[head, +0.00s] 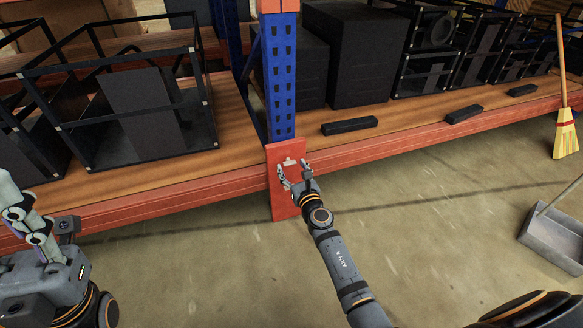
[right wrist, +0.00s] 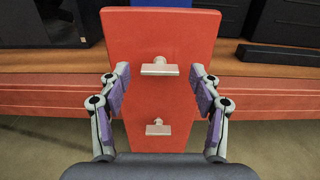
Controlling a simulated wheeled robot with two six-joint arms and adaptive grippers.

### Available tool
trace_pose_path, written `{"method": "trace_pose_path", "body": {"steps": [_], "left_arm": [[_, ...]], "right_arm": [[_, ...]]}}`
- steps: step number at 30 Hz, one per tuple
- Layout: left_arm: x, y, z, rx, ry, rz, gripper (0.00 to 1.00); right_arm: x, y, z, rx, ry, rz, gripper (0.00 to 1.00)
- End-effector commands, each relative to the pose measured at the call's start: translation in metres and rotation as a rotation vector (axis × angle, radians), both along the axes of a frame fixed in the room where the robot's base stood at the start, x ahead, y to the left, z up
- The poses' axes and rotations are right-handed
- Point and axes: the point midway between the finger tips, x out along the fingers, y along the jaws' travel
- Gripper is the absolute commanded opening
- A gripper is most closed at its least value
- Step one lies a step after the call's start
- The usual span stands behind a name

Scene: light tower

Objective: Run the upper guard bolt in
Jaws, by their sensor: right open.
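The red guard plate (head: 285,203) stands against the foot of the blue rack upright, in front of the red beam. In the right wrist view the upper guard bolt (right wrist: 160,67) is a pale bolt with a crosswise head, standing out from the plate (right wrist: 160,33). A similar lower bolt (right wrist: 158,129) sits below it. My right gripper (head: 293,170) is open, its fingers (right wrist: 160,73) left and right of the upper bolt with a gap on each side. Part of my left gripper shows at the left edge of the head view, far from the plate.
The rack's wooden deck (head: 222,120) holds black wire-frame crates (head: 130,100) and dark boxes (head: 368,55). A short black bar (head: 350,126) lies near the deck edge. A broom (head: 566,135) and a grey dustpan (head: 555,240) are at the right. Floor in front is mostly clear.

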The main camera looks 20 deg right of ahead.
Motion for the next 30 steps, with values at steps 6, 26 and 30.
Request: {"method": "trace_pose_path", "body": {"steps": [6,26,30], "left_arm": [[0.0001,-0.0003,-0.0021,0.001,0.001,0.001,0.40],[0.0003,-0.0002,-0.0019,0.001,0.001,0.000,0.40],[0.0003,-0.0003,-0.0018,0.001,0.002,0.000,0.40]], "right_arm": [[0.0112,0.0003,0.0002,0.001,0.000,0.000,0.64],[0.0106,0.0004,0.0001,0.002,0.000,0.000,0.09],[0.0106,0.0004,0.0001,0.019,0.001,0.000,0.09]]}}
